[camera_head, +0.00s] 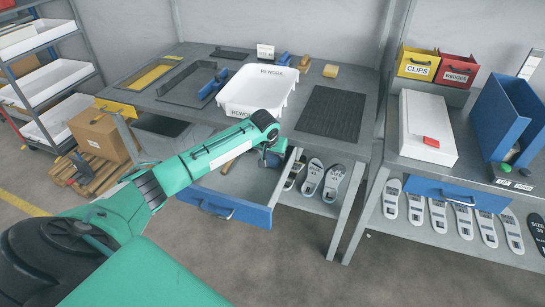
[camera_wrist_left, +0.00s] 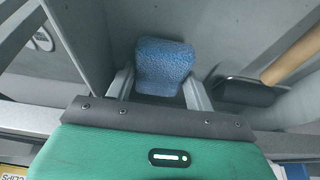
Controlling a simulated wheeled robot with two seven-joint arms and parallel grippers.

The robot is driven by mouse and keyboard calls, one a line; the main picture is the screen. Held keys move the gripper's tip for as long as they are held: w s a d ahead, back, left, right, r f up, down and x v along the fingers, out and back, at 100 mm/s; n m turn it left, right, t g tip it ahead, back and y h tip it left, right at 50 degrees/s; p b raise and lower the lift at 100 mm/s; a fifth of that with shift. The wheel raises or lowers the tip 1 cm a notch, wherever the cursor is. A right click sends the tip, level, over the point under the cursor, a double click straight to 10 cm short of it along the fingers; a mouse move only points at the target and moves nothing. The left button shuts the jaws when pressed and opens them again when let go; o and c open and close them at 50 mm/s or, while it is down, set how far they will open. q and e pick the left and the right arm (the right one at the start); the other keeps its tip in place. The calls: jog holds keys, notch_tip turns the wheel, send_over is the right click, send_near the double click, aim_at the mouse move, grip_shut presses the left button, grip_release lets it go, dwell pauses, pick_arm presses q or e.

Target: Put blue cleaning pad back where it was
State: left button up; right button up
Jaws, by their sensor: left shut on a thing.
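The blue cleaning pad (camera_wrist_left: 165,65) sits between the two fingers of my left gripper (camera_wrist_left: 161,88) in the left wrist view. In the head view, my left gripper (camera_head: 271,157) points down at the open drawer (camera_head: 235,206) with a blue front under the middle table. The gripper is shut on the pad, within or just over the right part of the drawer. My arm largely hides the pad there, and I cannot tell whether it touches the drawer floor. My right gripper is not in view.
A tool with a wooden handle (camera_wrist_left: 293,52) and dark head lies in the drawer beside the pad. A white rework tray (camera_head: 257,92) and a dark ribbed mat (camera_head: 330,113) lie on the table above. Insoles (camera_head: 333,183) stand on the shelf to the right.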

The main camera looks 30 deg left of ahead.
pick_arm(q)
jog(key=shift+f, duration=0.6)
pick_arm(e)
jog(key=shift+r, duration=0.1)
pick_arm(q)
jog(key=shift+f, duration=0.15)
jog(key=o, duration=0.9)
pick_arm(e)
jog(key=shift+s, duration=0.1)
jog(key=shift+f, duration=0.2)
pick_arm(q)
jog(key=shift+r, duration=0.25)
jog(key=p+v, duration=0.1)
jog(key=v, duration=1)
jog(key=shift+s+d+r, duration=0.1)
jog(key=shift+s+r, duration=0.2)
jog(key=shift+r, duration=0.05)
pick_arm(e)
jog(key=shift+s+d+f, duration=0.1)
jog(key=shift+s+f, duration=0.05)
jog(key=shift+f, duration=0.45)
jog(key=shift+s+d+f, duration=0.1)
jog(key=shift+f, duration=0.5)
